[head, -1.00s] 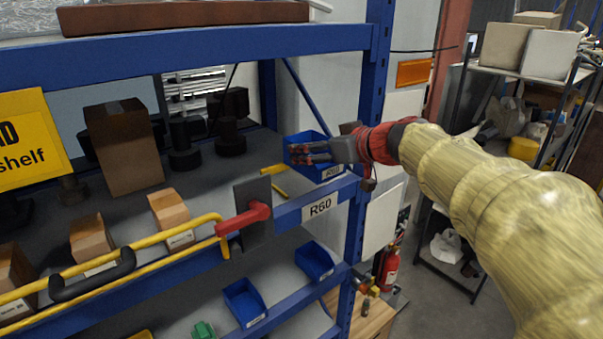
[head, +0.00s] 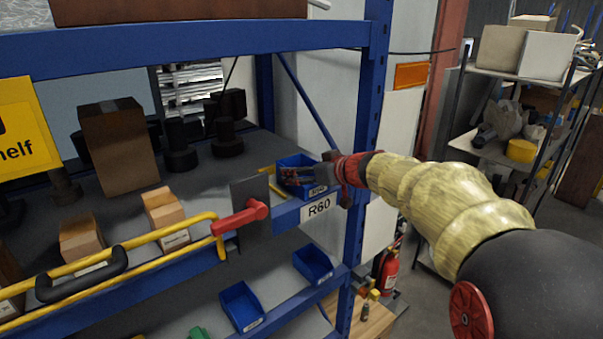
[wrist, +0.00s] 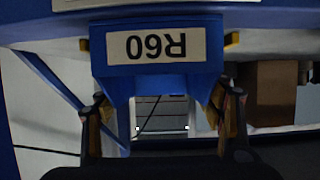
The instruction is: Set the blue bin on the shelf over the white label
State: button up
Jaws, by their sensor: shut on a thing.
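The blue bin (head: 296,161) is at the right end of the upper shelf, just above its front edge. Its front has a small R60 tag. The white R60 label (head: 319,207) is on the shelf's blue front beam, just below and slightly right of the bin. My gripper (head: 298,178) is shut on the bin. In the upside-down wrist view the bin's front (wrist: 150,76) shows between the two fingers (wrist: 165,118), with the beam at the top. I cannot tell whether the bin's base touches the shelf.
A blue upright (head: 365,130) stands close right of the bin. A grey plate with a red handle (head: 240,217) and a yellow rail (head: 160,243) are to the left. Blue bins (head: 242,306) stand on the lower shelf. Yellow pieces lie behind the plate.

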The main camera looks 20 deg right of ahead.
jog(key=shift+s+r, duration=0.1)
jog(key=shift+r, duration=0.05)
jog(key=shift+f, duration=0.2)
jog(key=o, duration=1.2)
jog(key=shift+r, duration=0.1)
